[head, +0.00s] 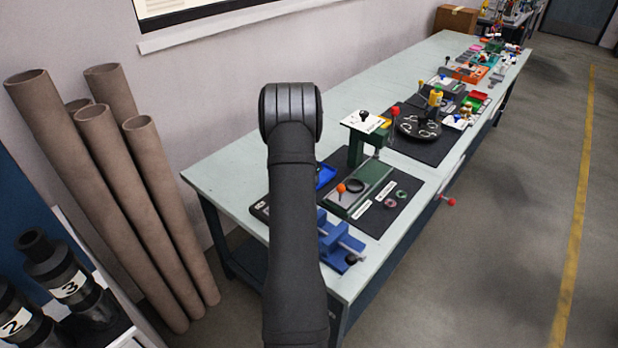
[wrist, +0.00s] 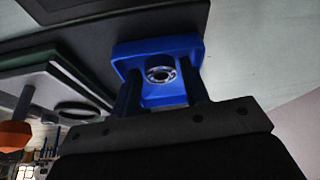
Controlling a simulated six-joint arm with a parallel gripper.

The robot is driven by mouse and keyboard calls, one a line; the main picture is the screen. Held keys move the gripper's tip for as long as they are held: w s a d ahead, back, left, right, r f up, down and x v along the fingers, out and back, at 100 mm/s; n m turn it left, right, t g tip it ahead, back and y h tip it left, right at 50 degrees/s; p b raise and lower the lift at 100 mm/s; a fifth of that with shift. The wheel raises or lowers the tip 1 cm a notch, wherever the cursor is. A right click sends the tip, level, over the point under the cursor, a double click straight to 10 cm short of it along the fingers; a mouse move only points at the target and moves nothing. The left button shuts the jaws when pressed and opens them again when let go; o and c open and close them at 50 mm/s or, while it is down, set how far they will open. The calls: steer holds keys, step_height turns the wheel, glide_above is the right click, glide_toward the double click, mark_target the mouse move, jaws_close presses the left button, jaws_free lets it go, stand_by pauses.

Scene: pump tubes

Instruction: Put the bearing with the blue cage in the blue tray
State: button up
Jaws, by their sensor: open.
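The blue tray (head: 325,177) lies on the dark mat, left of the green press, partly hidden behind my arm in the head view. In the wrist view the blue tray (wrist: 135,50) is close below my gripper, with a metal ring-shaped bearing (wrist: 160,75) lying in it. The colour of its cage is hard to tell. My gripper (wrist: 160,84) is open, its two dark fingers apart on either side of the bearing, not visibly touching it. My gripper is hidden behind my arm in the head view. Two small rings, one reddish (head: 390,203) and one greenish (head: 402,194), lie on the mat.
A green press (head: 361,150) with an orange-knobbed lever stands beside the tray. A blue vise (head: 340,243) sits at the near table edge. Further along the bench (head: 225,182) are a round dark stand (head: 418,127) and other stations. Brown tubes (head: 110,185) lean against the wall.

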steer(key=v, duration=1.2)
steer(key=shift+r, duration=0.15)
steer(key=shift+d, duration=0.1)
steer(key=x, duration=1.2)
steer(key=shift+r, duration=1.65)
